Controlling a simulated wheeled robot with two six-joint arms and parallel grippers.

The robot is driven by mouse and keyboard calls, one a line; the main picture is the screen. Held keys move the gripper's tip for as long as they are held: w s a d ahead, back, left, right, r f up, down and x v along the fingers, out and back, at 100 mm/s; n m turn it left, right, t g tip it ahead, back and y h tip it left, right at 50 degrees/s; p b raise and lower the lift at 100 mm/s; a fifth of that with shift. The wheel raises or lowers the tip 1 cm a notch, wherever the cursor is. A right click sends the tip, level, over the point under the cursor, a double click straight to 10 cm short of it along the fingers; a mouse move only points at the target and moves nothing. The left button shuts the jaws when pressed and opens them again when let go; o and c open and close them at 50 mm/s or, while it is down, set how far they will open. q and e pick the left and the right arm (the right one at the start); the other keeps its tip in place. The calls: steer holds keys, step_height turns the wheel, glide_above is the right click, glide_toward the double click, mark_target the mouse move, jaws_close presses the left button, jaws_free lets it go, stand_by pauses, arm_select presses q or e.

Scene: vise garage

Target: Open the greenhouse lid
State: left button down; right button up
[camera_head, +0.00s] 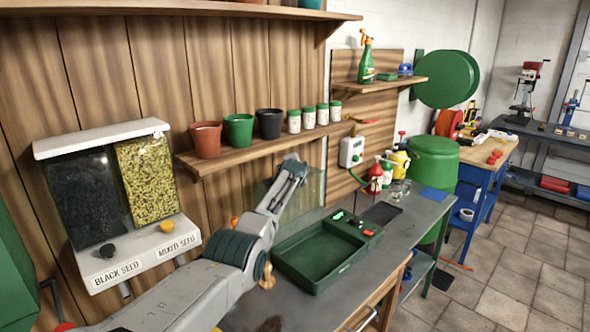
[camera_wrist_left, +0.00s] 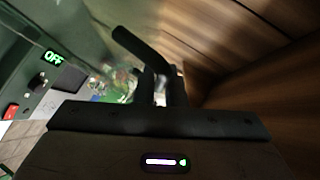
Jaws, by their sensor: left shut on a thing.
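The greenhouse is a dark green open-topped base (camera_head: 325,278) on the grey workbench, with a small lit display and a red switch at its far end. Its clear lid (camera_head: 312,192) stands raised at the back of the base, near the wooden wall, partly behind my left arm. My left gripper (camera_head: 293,166) is at the upper part of the lid. In the left wrist view the left gripper (camera_wrist_left: 165,88) is shut on a dark bent handle (camera_wrist_left: 141,44). The display there (camera_wrist_left: 53,57) reads OFF. My right gripper is out of view.
A shelf (camera_head: 262,145) with pots and white jars runs along the wall just above the lid. A seed dispenser (camera_head: 120,195) hangs at left. A dark flat pad (camera_head: 381,213) and bottles (camera_head: 376,180) stand beyond the base on the bench.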

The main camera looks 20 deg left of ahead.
arm_select(q)
steer(key=shift+a+f, duration=0.1)
steer(key=shift+a, duration=0.1)
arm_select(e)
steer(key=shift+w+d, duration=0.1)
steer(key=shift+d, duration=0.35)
